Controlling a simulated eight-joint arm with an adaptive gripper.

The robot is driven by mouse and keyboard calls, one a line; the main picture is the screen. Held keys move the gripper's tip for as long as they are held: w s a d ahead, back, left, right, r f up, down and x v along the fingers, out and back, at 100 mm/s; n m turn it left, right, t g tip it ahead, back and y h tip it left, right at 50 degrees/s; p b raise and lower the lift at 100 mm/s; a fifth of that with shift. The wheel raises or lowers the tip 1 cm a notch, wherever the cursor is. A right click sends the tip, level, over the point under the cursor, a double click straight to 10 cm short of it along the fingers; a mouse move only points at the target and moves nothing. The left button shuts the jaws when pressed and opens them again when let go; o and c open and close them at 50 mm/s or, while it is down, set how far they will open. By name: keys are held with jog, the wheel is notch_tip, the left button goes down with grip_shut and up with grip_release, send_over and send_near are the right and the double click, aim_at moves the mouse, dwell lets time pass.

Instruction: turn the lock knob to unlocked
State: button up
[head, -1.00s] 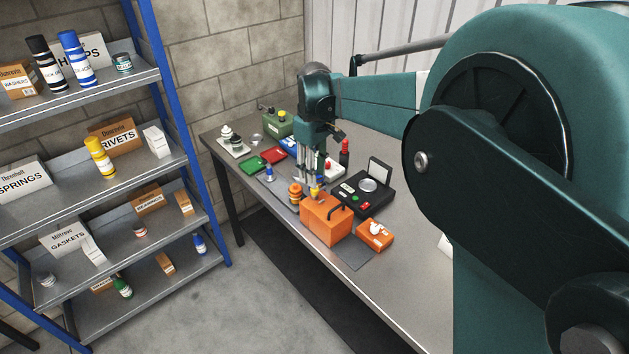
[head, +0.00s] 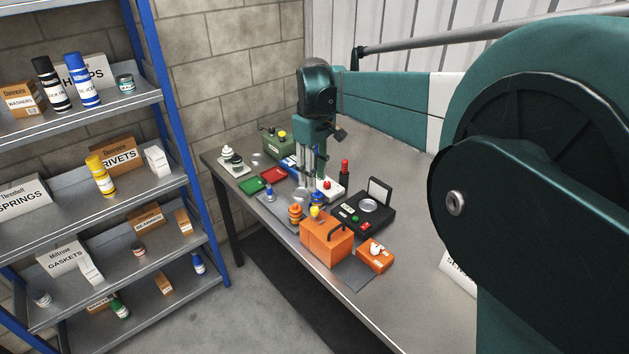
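An orange box (head: 326,242) with a dark carry handle stands on the bench, and a yellow knob (head: 315,212) shows at its back left edge. A smaller orange box (head: 375,257) with a white knob (head: 376,248) lies to its right. I cannot tell for sure which knob is the lock knob, nor read its setting. My gripper (head: 310,186) points down above the bench, behind and above the yellow knob and apart from it. Its silver fingers are small in view; their gap is unclear. I see nothing held.
A black case (head: 365,218) with an open lid sits right of the orange box. A stacked orange object (head: 295,213) stands at its left. The bench's right part is mostly clear.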

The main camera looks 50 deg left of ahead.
jog(key=m+p, duration=0.5)
jog(key=p, duration=0.2)
send_over(314, 208)
notch_tip(314, 208, down, 4)
jog(key=shift+d+f, duration=0.1)
jog(key=shift+f, duration=0.05)
jog(key=shift+b, duration=0.3)
jog(key=shift+f, duration=0.15)
jog(key=shift+f, duration=3.8)
jog(key=c, duration=0.9)
